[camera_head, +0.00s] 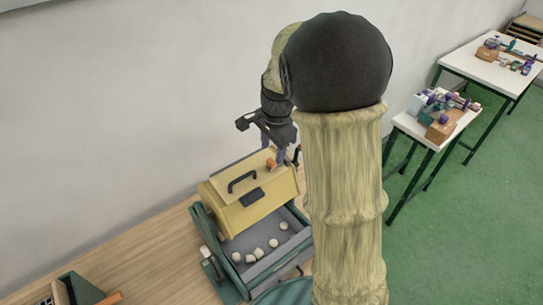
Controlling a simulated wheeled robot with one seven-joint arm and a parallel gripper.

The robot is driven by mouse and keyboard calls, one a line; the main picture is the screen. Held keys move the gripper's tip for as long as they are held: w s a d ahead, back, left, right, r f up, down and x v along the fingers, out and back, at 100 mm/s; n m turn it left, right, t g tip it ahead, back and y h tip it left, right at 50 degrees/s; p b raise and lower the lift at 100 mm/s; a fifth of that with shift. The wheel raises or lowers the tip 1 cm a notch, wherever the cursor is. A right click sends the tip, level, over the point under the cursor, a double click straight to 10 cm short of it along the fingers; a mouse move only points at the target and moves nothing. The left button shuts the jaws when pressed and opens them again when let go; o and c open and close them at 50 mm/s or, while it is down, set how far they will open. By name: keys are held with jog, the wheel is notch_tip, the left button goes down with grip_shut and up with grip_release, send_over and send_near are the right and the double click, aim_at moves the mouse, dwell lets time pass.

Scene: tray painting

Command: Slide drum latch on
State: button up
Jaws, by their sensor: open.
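A yellow drum-like housing (228,214) with a black handle (242,181) stands in a grey tray (290,246) on the wooden table. A small dark plate (252,196) sits on its front, and a small orange piece (270,164) is at its upper right. I cannot tell which of these is the latch. My gripper (281,155) is open and points down just above and behind the orange piece. Whether it touches anything is unclear. My own arm hides the right side of the housing and part of the gripper.
Several white pieces (259,253) lie loose in the tray. A green box (82,290) with tools is at the lower left of the wooden table (160,262). The wall is close behind. Two white tables (460,118) with objects stand at the far right on green floor.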

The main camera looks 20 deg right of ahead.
aim_at(271, 161)
jog(key=f, duration=0.5)
jog(key=shift+w+a+p, duration=0.1)
jog(key=shift+w+p, duration=0.15)
jog(key=shift+p, duration=0.1)
jog(key=shift+c, duration=0.5)
grip_shut()
